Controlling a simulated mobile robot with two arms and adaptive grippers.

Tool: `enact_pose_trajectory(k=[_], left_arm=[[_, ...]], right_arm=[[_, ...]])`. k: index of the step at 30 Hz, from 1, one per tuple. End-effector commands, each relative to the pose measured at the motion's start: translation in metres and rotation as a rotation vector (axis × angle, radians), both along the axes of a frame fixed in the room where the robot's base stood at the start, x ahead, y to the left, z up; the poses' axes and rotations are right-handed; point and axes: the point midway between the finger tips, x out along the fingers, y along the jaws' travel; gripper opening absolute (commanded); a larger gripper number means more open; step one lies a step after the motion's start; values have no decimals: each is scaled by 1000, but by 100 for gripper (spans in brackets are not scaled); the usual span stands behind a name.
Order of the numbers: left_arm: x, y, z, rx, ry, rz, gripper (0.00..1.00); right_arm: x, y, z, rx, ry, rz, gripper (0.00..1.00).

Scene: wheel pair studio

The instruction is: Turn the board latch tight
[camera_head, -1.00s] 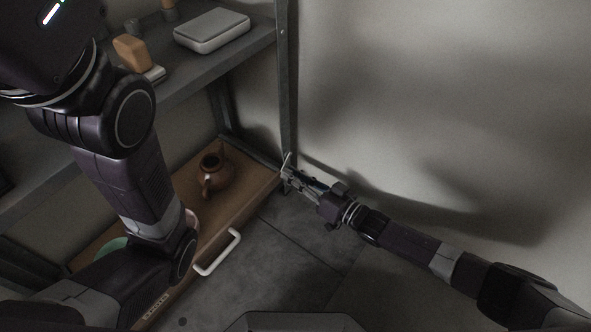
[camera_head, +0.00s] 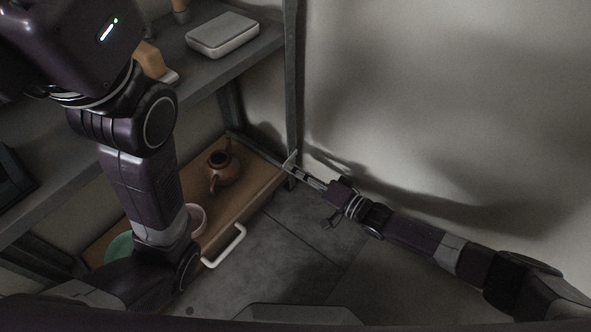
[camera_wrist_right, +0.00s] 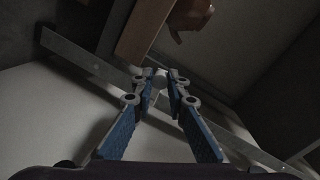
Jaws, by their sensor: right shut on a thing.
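The board (camera_head: 262,197) is a brown wooden slab on the low shelf level, with a white handle (camera_head: 228,247) on its front edge. The latch (camera_wrist_right: 159,79) shows in the right wrist view as a small pale piece between my fingertips. My right gripper (camera_head: 300,173) is at the board's far right corner, beside the metal post. In the right wrist view its blue-padded fingers (camera_wrist_right: 160,84) are shut on the latch. My left gripper is out of the picture.
A brown teapot (camera_head: 223,168), a pink bowl (camera_head: 197,217) and a green dish (camera_head: 118,249) stand on the board. A grey metal post (camera_head: 292,95) and a pale wall (camera_head: 440,100) are close to my right gripper. Grey floor tiles (camera_head: 290,260) lie clear in front.

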Motion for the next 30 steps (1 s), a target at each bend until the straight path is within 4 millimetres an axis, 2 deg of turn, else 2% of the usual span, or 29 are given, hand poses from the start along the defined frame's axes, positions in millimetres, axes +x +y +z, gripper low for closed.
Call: enact_pose_trajectory(k=[14,15,19,30], left_arm=[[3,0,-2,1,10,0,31],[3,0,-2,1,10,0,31],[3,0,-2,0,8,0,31],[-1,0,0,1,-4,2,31]], right_arm=[[0,-1,1,9,12,-1,0],[0,-1,1,10,11,-1,17],[0,0,1,9,11,-1,31],[-4,-6,0,8,12,-2,31]])
